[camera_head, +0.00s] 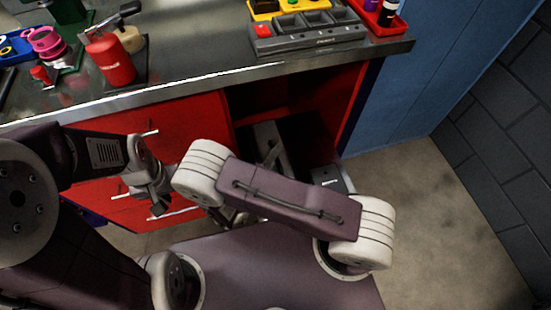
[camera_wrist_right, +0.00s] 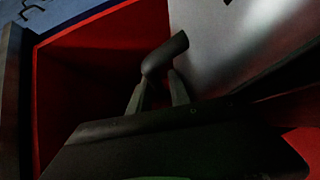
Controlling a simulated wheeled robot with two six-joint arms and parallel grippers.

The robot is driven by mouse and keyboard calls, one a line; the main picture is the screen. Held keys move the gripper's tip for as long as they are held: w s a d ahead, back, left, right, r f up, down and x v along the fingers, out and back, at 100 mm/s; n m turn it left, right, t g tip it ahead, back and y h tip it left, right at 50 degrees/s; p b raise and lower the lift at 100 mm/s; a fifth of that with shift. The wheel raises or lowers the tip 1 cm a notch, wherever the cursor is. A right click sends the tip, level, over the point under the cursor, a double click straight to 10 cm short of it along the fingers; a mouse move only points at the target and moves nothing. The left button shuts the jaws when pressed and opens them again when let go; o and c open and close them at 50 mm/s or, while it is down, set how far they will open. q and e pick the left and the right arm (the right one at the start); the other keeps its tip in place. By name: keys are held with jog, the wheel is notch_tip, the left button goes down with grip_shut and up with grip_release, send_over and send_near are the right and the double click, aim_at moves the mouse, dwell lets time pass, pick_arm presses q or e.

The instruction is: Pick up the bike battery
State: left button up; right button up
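In the right wrist view, a dark, bent, handle-like bar (camera_wrist_right: 165,56) stands at the tips of my right gripper (camera_wrist_right: 160,82). The two grey fingers are apart, with the bar at or between their tips; whether they grip it is unclear. In the head view my right arm hides most of that gripper. A grey box-like thing (camera_head: 264,136) shows in the dark cabinet opening there. I cannot tell whether it is the bike battery. My left gripper (camera_head: 160,207) hangs in front of the red drawers, apart from the cabinet opening; its fingers are too small to read.
The red cabinet (camera_head: 190,124) stands under the grey workbench top (camera_head: 205,55). A grey labelled box (camera_head: 329,178) sits low by the opening, partly behind my right arm. A red bottle (camera_head: 110,60) and a grey organizer (camera_head: 310,32) stand on the bench. The floor at right is clear.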

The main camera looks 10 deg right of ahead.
jog(key=shift+s+r, duration=0.15)
jog(key=shift+s, duration=0.05)
grip_shut()
dwell(1.1)
jog(key=shift+r, duration=0.1)
